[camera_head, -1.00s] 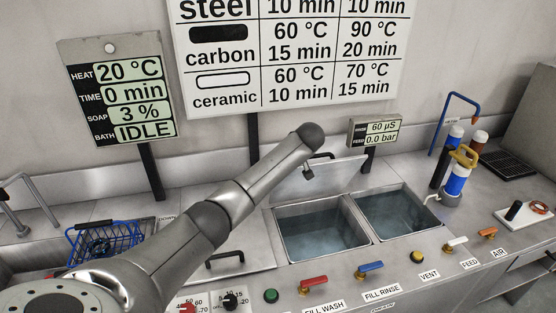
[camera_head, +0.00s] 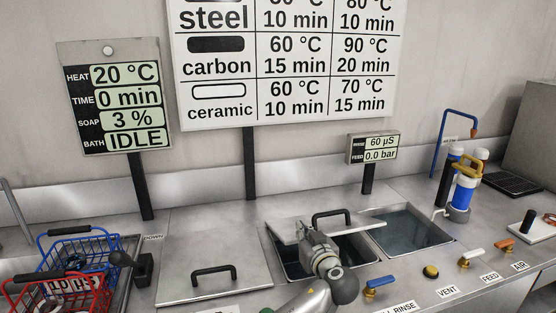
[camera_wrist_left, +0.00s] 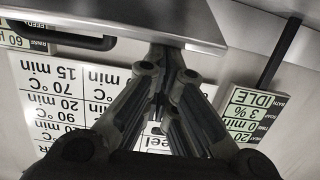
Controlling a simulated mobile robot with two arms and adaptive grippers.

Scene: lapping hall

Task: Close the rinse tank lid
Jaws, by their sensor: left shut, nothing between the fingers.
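The rinse tank lid (camera_head: 290,229) is a grey metal plate with a black handle (camera_head: 332,216). It is partly lowered, tilted over the back of the middle tank (camera_head: 352,248), whose front part stays uncovered. My left gripper (camera_head: 308,229) is shut and empty at the lid's front edge, reaching in from the front. The left wrist view shows its closed fingers (camera_wrist_left: 166,50) against or just beside the lid's edge (camera_wrist_left: 130,18); contact is not certain. The gripper and wrist hide part of the lid and tank. My right gripper is not in view.
A closed lid (camera_head: 212,262) lies flat to the left. An open water tank (camera_head: 412,232) is to the right. Blue (camera_head: 78,246) and red (camera_head: 60,292) baskets stand far left. Valves, including a blue one (camera_head: 377,284), line the front edge. Filters (camera_head: 463,190) stand right.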

